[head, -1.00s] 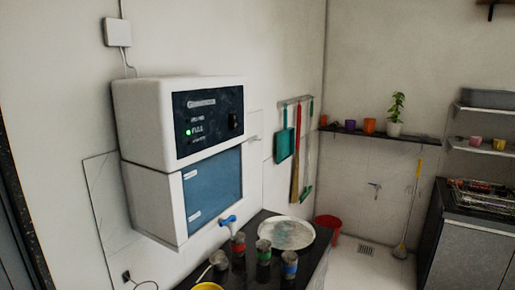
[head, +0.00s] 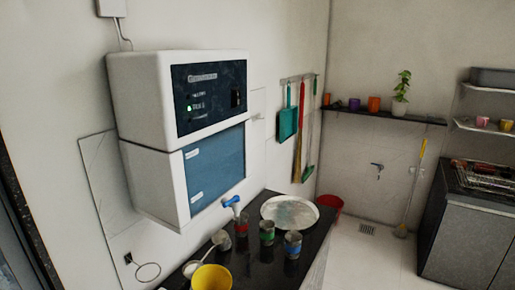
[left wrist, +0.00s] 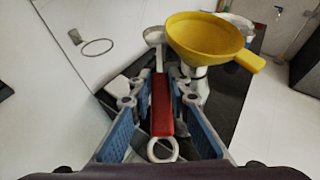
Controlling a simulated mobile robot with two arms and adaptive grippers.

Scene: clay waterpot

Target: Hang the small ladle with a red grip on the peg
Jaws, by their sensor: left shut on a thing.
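My left gripper (left wrist: 160,120) shows in the left wrist view, with blue-padded fingers on either side of a red grip. It is shut on the small ladle's red grip (left wrist: 161,105). A pale ring at the grip's end points toward the camera, and the ladle's far end lies beyond the fingers, left of a yellow vessel (left wrist: 205,38). In the head view neither gripper shows. A rail (head: 297,78) on the wall holds a teal dustpan (head: 287,122) and brooms. A small fixture (head: 257,117) sticks out from the wall beside the purifier; I cannot tell whether it is the peg.
A white and blue water purifier (head: 180,130) is on the wall. Floor is open at the right.

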